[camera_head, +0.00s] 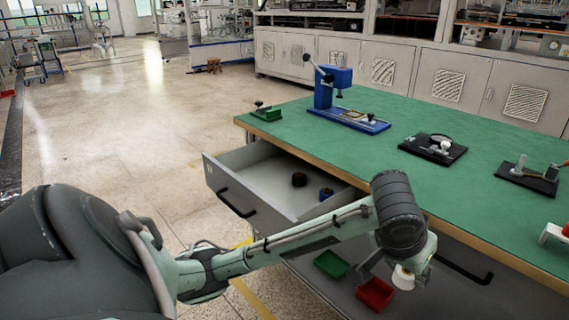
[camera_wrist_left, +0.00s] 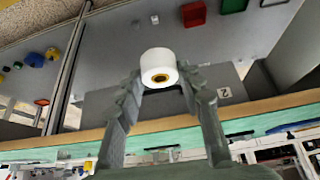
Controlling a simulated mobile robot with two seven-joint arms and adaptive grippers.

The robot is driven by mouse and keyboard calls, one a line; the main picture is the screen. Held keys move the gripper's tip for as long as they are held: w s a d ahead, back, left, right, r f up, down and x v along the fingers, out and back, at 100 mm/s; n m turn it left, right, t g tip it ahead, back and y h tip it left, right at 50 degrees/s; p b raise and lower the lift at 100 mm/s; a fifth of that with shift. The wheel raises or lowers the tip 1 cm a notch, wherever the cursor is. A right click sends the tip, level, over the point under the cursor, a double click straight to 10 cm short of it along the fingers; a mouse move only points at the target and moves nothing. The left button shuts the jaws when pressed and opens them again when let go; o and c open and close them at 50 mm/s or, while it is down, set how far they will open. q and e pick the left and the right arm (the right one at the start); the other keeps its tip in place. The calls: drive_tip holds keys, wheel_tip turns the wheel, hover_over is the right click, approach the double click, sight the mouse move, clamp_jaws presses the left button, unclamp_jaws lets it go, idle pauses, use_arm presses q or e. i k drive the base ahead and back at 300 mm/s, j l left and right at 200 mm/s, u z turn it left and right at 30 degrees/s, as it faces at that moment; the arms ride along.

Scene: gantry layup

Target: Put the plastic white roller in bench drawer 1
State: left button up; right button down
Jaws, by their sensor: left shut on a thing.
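The white roller (camera_head: 403,278) is a short white cylinder; in the left wrist view the roller (camera_wrist_left: 158,63) shows a brass-coloured core. My left gripper (camera_head: 393,268) is shut on it, with one finger on each side in the left wrist view (camera_wrist_left: 161,84). It holds the roller in front of the bench edge, right of the red bin in the head view. An open grey drawer (camera_head: 230,179) at the bench's left end holds a black round thing and a blue thing. No number is readable on it. My right gripper is out of view.
A green bin (camera_head: 331,264) and a red bin (camera_head: 375,294) sit low on a grey surface near my gripper. The green bench top (camera_head: 390,175) carries a blue press (camera_head: 334,85) and several black-based fixtures. A "2" label (camera_wrist_left: 224,92) shows in the wrist view.

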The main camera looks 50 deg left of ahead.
sight(271, 198)
drive_tip(key=j+u, duration=0.1)
drive_tip(key=u, duration=0.35)
drive_tip(key=j+u, duration=0.1)
drive_tip(key=u, duration=0.8)
drive_tip(key=i+j+u, duration=0.1)
drive_tip(key=u, duration=0.8)
drive_tip(key=i+j+u, duration=0.1)
drive_tip(key=u, duration=0.35)
drive_tip(key=i+u, duration=0.45)
drive_tip(key=i, duration=0.3)
drive_tip(key=i+z, duration=0.1)
drive_tip(key=i, duration=0.35)
drive_tip(key=i+j+z, duration=0.15)
drive_tip(key=z, duration=1.3)
